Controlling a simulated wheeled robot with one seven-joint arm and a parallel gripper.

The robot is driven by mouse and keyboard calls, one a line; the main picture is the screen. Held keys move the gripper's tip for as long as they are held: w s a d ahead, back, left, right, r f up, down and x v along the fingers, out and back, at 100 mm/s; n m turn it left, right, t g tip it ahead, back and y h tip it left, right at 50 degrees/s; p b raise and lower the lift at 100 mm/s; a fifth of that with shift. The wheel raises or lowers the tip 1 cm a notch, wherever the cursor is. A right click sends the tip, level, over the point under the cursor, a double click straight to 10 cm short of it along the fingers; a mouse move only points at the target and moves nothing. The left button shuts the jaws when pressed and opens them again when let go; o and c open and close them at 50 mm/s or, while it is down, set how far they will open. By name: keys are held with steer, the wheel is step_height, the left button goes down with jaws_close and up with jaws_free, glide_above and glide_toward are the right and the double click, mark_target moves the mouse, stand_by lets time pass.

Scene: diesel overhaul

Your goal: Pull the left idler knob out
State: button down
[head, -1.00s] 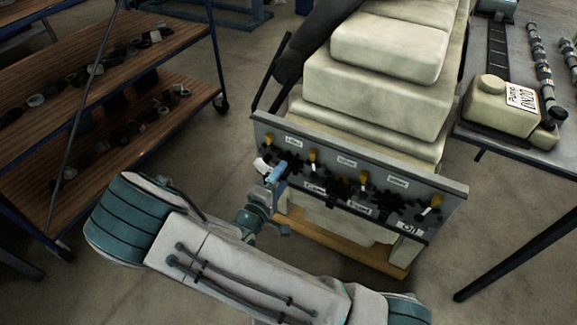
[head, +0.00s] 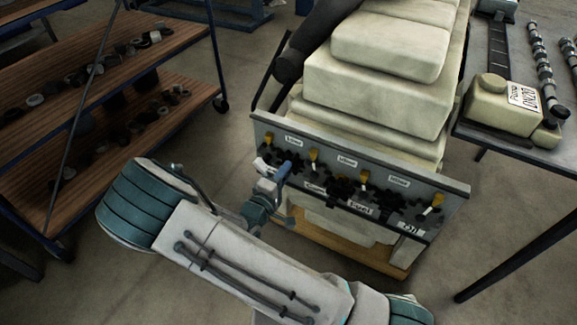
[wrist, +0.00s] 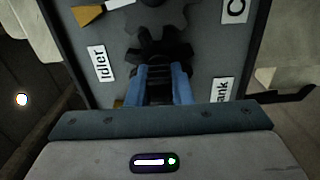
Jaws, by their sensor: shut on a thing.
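The grey panel (head: 262,124) on the front of the engine carries a row of dark gears. An "Idler" label (wrist: 103,63) is beside the gear at my fingers in the wrist view; in the head view it is the leftmost label (head: 294,141). My gripper (wrist: 162,70) has its blue fingers at the middle of this dark gear (wrist: 151,47). The fingers are shut on the left idler knob, which is mostly hidden between them. In the head view my gripper (head: 283,170) is at the panel's left part, and the arm hides some of it.
Yellow handles line the panel; one (head: 314,155) is right of my gripper, another (head: 269,139) up and left. A wooden shelf rack (head: 150,85) with dark parts stands left. A table with a labelled cream pump (head: 490,105) stands right. Floor is open between rack and engine.

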steer(key=shift+s+a, duration=0.1)
steer(key=shift+v, duration=0.95)
steer(key=c, duration=0.7)
jaws_free()
steer(key=shift+s+a, duration=0.1)
steer(key=shift+s, duration=0.05)
steer(key=v, duration=0.6)
steer(key=shift+s+a, duration=0.2)
steer(key=shift+s, duration=0.15)
steer(key=shift+d, duration=0.1)
